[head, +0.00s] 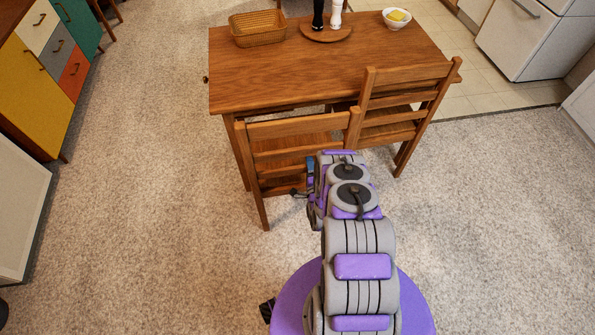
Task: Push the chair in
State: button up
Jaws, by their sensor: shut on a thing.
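A wooden chair (297,127) stands at the near side of the wooden table (235,92), its slatted back towards me and its seat partly under the tabletop. A second wooden chair (408,76) stands to its right at the same side, its back turned at an angle. My arm reaches forward to the left chair. My gripper (300,193) is low behind that chair's back and shut on the chair. The exact grip point is hidden by my arm, which also covers the chair's right lower part.
On the table are a wicker basket (257,28), a round wooden board (327,34) with a black and a white mill, and a white bowl (397,18). Colourful cabinets (45,65) stand at left, a white appliance (520,40) at right. Carpet (150,200) is clear at left.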

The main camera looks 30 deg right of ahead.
jog(key=shift+s+a+f, duration=0.1)
jog(key=shift+a+f, duration=0.1)
grip_shut()
